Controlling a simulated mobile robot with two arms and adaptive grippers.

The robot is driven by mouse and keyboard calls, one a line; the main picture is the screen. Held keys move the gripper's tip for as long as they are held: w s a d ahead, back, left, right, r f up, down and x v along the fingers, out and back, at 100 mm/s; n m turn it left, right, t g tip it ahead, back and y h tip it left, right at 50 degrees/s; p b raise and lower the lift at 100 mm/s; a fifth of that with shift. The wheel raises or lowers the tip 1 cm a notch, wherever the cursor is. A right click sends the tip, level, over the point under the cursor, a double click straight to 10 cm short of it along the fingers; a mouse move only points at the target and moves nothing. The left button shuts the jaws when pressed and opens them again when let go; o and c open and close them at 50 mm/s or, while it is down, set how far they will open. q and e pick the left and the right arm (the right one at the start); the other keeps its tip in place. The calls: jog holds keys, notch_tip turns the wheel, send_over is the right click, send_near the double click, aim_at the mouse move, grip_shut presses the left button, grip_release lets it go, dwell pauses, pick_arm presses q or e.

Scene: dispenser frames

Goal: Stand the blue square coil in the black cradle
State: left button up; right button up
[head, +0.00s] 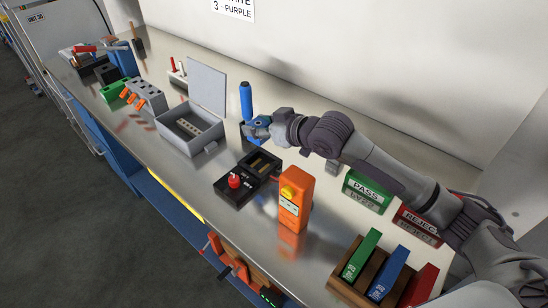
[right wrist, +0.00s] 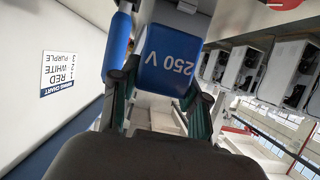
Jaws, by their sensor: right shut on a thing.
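My right gripper (head: 257,130) reaches in from the right and is shut on the blue square coil. In the right wrist view the gripper (right wrist: 162,88) has its fingers on either side of the coil (right wrist: 172,60), which is marked "250 V". My left gripper is not in view.
A blue upright cylinder (head: 246,100) stands close behind the gripper. A grey open-lidded box (head: 186,134) is to the left. An orange meter (head: 294,200) stands right of the cradle. PASS (head: 367,189) and REJECT (head: 419,222) signs and a wooden rack (head: 345,284) are farther right.

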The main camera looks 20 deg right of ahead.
aim_at(259, 143)
notch_tip(259, 143, down, 6)
jog(key=shift+a+r, duration=0.1)
jog(key=shift+r, duration=0.15)
notch_tip(259, 143, down, 4)
jog(key=shift+s+r+p, duration=0.1)
jog(key=shift+r+p, duration=0.1)
jog(key=shift+p, duration=0.15)
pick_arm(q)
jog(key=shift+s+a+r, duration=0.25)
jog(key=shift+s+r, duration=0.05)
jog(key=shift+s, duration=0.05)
pick_arm(e)
jog(key=shift+f, duration=0.15)
jog(key=shift+f, duration=0.1)
jog(key=o, duration=0.9)
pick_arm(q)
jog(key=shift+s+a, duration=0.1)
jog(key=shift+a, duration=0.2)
pick_arm(e)
jog(key=o, duration=0.3)
jog(key=shift+o, duration=0.2)
jog(key=shift+s, duration=0.1)
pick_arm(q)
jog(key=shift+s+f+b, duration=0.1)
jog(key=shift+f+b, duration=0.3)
pick_arm(e)
jog(key=v, duration=0.7)
jog(key=shift+r, duration=0.25)
